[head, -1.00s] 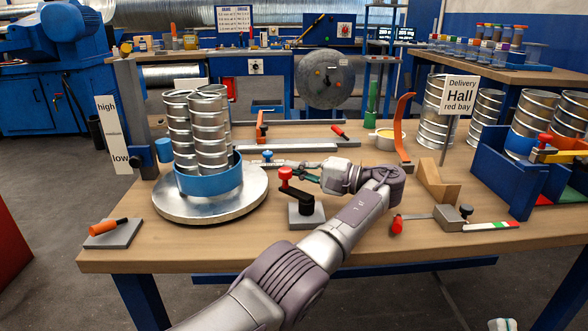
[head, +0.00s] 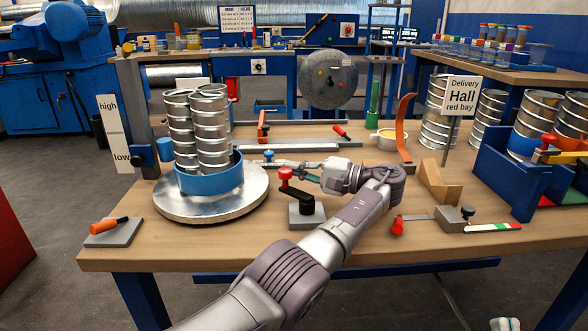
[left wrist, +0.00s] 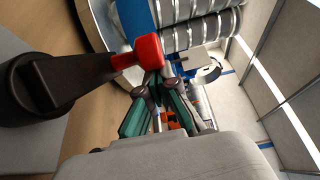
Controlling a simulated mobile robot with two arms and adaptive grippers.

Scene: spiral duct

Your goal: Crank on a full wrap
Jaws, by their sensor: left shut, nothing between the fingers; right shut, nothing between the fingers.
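The crank has a red knob (head: 286,173), a black arm (head: 297,194) and a grey base (head: 307,219) near the table's front middle. My left gripper (head: 303,177) is shut and empty just right of the knob. In the left wrist view the red knob (left wrist: 143,50) is close to the tips of my left gripper (left wrist: 158,82); whether they touch I cannot tell. The silver spiral duct (head: 212,130) stands upright in a blue band (head: 210,182) on a round metal turntable (head: 170,208), left of the crank. My right gripper is not in view.
A high/low sign (head: 115,135) stands behind left. An orange-handled tool on a grey plate (head: 112,233) is front left. A wooden block (head: 440,185), red-knobbed lever (head: 398,226) and blue bin (head: 505,180) are to the right. The front edge beside the crank is clear.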

